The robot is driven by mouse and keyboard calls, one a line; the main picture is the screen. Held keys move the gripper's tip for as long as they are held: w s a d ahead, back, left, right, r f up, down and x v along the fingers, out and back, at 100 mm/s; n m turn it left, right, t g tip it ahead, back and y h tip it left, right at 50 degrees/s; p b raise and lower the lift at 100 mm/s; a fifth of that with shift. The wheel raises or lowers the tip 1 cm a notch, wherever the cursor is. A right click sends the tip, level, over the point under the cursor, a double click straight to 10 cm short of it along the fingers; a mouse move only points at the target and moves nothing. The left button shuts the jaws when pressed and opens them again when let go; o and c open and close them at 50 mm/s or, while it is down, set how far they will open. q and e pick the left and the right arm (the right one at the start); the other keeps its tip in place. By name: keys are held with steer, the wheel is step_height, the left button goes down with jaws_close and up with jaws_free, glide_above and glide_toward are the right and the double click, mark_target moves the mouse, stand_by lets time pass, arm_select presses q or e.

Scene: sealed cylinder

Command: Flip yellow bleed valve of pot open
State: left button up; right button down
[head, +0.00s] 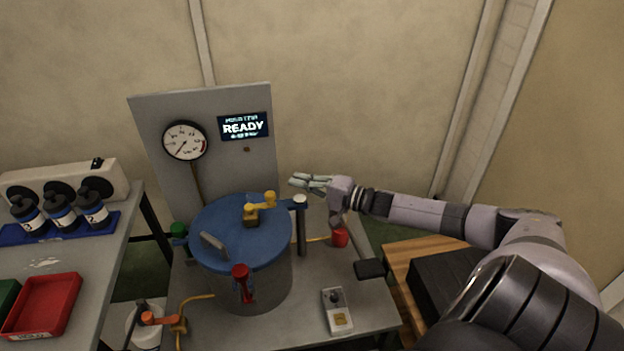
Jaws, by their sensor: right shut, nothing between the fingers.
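The pot (255,290) is a grey cylinder with a blue lid (225,222) on a grey table. The yellow bleed valve (252,213) sits on the lid, its small lever (265,202) pointing to the right and slightly back. My right gripper (293,181) is shut and empty, behind and to the right of the valve and apart from it. It points left, above the lid's far right edge. My left gripper is not in view.
A panel behind the pot carries a round gauge (184,141) and a screen (243,126) reading READY. A red valve (241,277) is at the pot's front, a white-topped post (300,225) at its right. A handheld device (337,310) lies front right.

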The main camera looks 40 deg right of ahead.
steer(key=x, duration=0.4)
steer(key=shift+w+a, duration=0.1)
steer(key=shift+w, duration=0.15)
steer(key=shift+s+a+p, duration=0.9)
steer(key=shift+s+p, duration=0.05)
steer(key=shift+p, duration=0.25)
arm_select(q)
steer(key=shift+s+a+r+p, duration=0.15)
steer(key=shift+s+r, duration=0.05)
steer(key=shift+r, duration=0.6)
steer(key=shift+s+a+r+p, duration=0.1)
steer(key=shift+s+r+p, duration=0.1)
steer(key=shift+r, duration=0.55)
arm_select(e)
steer(key=shift+s+a, duration=0.5)
steer(key=shift+a, duration=0.05)
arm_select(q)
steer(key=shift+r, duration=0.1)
